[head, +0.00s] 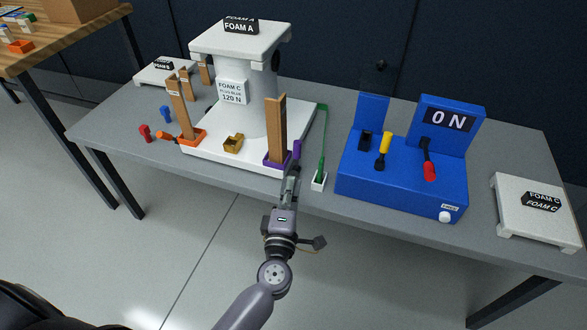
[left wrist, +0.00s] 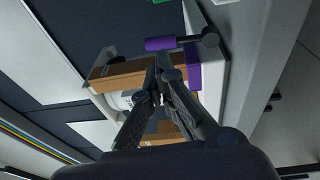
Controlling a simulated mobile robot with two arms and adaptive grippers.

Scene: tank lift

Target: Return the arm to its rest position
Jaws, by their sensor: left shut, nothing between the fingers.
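My left gripper (head: 291,170) is shut and empty at the front edge of the grey table, by the purple base (head: 277,158) of a wooden post (head: 276,125). In the left wrist view my left gripper (left wrist: 163,68) has its fingertips together, in front of the wooden post (left wrist: 125,74) and a purple handle (left wrist: 165,43). I cannot tell whether the fingers touch the purple part. My left arm reaches up from the bottom of the head view. My right gripper is not in view.
A white tank stand (head: 240,90) carries a FOAM A lid. To the right stand a green lever (head: 323,143), a blue console (head: 400,180) reading 0 N, and a FOAM C block (head: 538,210). Red and blue pegs lie left. The floor in front of the table is clear.

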